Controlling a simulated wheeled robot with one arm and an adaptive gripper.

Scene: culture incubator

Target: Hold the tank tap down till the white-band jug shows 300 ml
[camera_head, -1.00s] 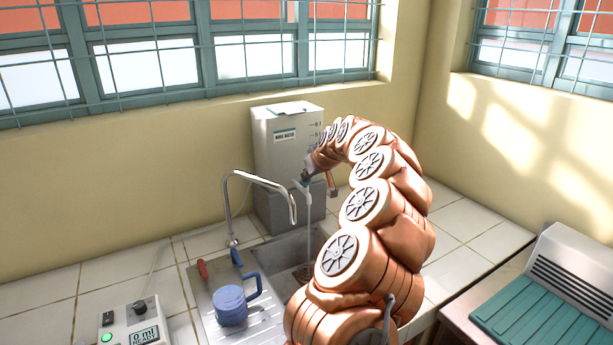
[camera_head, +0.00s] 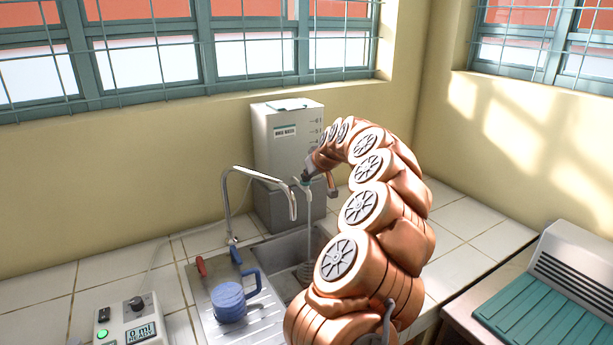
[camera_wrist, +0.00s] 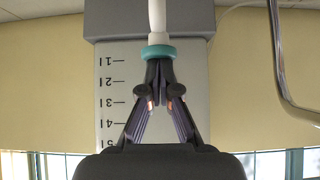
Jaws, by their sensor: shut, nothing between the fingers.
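The pale grey water tank (camera_head: 285,140) stands on a grey block behind the sink; its graduated side (camera_wrist: 120,95) shows upside down in the wrist view. My gripper (camera_head: 306,178) is at the tank's tap. In the wrist view my gripper (camera_wrist: 158,70) is shut, its tips meeting at the teal ring (camera_wrist: 158,52) of the tap, with a white spout (camera_wrist: 157,20) beyond. A thin pale stream (camera_head: 309,220) runs from the tap into the sink. A blue jug (camera_head: 229,302) stands on the draining board; I see no white band on it. The stream's lower end is unclear.
A bent metal faucet (camera_head: 232,205) with red and blue handles stands left of the tank. A control box (camera_head: 130,322) at lower left reads 0 ml, READY. The sink (camera_head: 280,252) is partly hidden by my arm. A teal ridged surface (camera_head: 535,315) lies right.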

